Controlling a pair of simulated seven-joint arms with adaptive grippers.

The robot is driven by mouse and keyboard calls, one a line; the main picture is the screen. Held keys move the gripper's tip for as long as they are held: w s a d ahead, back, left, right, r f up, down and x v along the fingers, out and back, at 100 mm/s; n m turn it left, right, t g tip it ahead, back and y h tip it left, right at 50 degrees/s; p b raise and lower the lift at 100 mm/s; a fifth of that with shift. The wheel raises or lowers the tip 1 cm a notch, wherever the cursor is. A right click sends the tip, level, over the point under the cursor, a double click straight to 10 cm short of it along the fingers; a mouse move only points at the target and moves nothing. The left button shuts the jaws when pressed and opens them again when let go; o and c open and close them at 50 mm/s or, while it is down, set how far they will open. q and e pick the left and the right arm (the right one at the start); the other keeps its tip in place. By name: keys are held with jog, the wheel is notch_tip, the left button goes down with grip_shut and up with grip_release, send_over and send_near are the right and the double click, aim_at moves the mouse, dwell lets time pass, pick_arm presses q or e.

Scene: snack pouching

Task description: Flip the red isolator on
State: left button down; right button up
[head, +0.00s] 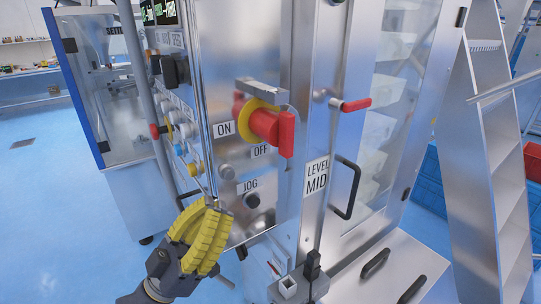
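The red isolator (266,124) is a rotary handle on a yellow disc, mounted on the steel front panel in the head view. Its red grip bar stands to the right, beside the OFF label (260,151). The ON label (224,129) is to its left. A metal bracket (262,92) sits just above it. My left gripper (217,208) has yellow fingers. It is below and left of the isolator, apart from it, under the panel's lower left buttons. Its fingers lie close together with nothing visible between them. My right gripper is not in view.
A JOG button (253,200) sits below the isolator. A red-handled latch (355,104) and a black door handle (347,188) are to the right. Several knobs and buttons line the panel's left side. A metal ladder (487,150) stands at the far right.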

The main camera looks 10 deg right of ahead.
pick_arm(q)
jog(key=shift+r, duration=0.1)
send_near(284, 136)
notch_tip(284, 136, up, 4)
jog(key=shift+w+d, duration=0.3)
jog(key=shift+d, duration=0.65)
jog(key=shift+w+d, duration=0.3)
jog(key=shift+d, duration=0.65)
jog(key=shift+t, duration=0.3)
